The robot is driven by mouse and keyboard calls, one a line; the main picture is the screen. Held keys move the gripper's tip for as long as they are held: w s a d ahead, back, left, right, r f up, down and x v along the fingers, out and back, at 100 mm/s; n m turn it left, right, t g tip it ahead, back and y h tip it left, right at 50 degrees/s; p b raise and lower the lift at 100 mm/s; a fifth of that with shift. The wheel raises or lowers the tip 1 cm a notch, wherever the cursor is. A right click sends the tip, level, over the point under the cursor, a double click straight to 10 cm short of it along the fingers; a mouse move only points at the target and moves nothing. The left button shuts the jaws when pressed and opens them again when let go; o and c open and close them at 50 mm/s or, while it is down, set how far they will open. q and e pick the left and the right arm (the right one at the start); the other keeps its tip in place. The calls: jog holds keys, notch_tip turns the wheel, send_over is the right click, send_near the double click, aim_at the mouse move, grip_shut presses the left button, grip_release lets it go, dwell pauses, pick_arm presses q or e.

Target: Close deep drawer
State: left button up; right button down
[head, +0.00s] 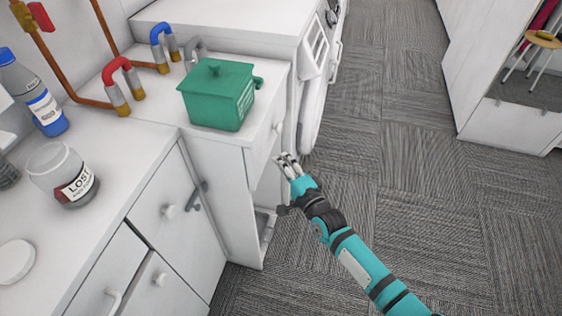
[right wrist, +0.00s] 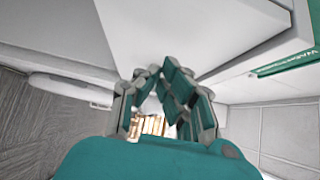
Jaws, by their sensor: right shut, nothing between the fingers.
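A narrow white cabinet (head: 217,175) stands between the counter and the white appliance. Its upper drawer front (head: 264,143) carries a small round knob; I cannot tell for sure whether this drawer stands out. Below it the cabinet side shows an opening (head: 266,222), partly hidden by my arm. My right gripper (head: 288,161) is shut and empty, close in front of the drawer front and below the knob. In the right wrist view the gripper (right wrist: 166,100) points at white surfaces, with a white panel (right wrist: 185,35) close above. Contact is unclear. My left gripper is out of view.
A green lidded box (head: 216,97) stands on the cabinet top. The left counter holds a jar (head: 63,175), a blue bottle (head: 33,92) and a white lid (head: 14,261). Other white drawers (head: 165,206) sit below it. Carpet floor (head: 400,200) is clear on the right.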

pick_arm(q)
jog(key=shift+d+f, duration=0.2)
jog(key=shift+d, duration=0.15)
pick_arm(e)
jog(key=v, duration=1)
jog(key=shift+d, duration=0.2)
